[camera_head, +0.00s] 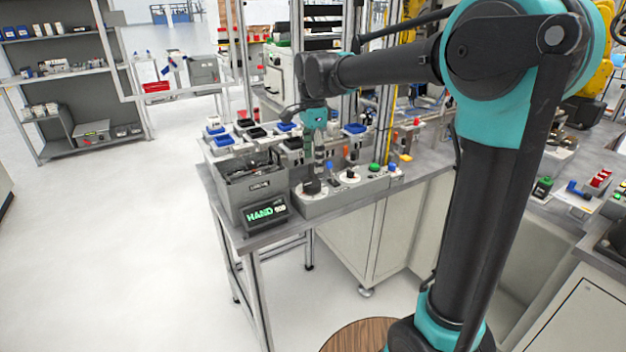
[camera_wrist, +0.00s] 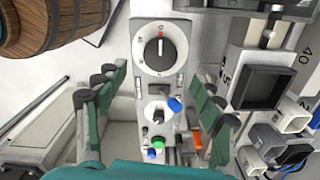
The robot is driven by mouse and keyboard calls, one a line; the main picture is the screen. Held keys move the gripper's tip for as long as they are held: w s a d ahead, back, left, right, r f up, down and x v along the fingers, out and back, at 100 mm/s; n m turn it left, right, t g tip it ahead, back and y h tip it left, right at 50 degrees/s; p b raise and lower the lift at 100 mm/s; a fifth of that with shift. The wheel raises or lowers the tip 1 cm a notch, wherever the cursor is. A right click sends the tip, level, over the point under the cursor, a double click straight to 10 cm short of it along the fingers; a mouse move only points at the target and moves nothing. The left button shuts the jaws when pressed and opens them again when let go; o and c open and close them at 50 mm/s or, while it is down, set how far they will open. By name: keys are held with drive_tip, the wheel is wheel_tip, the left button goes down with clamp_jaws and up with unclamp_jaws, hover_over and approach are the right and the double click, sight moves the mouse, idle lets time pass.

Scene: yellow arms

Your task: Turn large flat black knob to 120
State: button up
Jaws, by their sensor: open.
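The large flat black knob (camera_wrist: 159,48) sits on a round white dial at the top of the grey control panel (camera_wrist: 144,88) in the wrist view. A pale pointer line with a red mark shows toward the upper side of its face. In the head view the knob (camera_head: 312,187) is at the panel's front left corner. My gripper (camera_wrist: 157,88) is open, with its two green and black fingers spread on either side of the panel. Nothing is between its fingertips. In the head view my gripper (camera_head: 319,150) hangs above the panel, apart from the knob.
The panel also bears a smaller dial (camera_head: 348,176), a blue switch (camera_wrist: 175,104) and a green button (camera_head: 374,168). Trays with blue and black parts (camera_head: 250,134) fill the table behind.

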sight(313, 182)
wheel_tip(313, 182, down, 7)
drive_tip(key=shift+f, duration=0.15)
idle(0.4)
drive_tip(key=c, duration=1.2)
drive_tip(key=shift+o, duration=0.2)
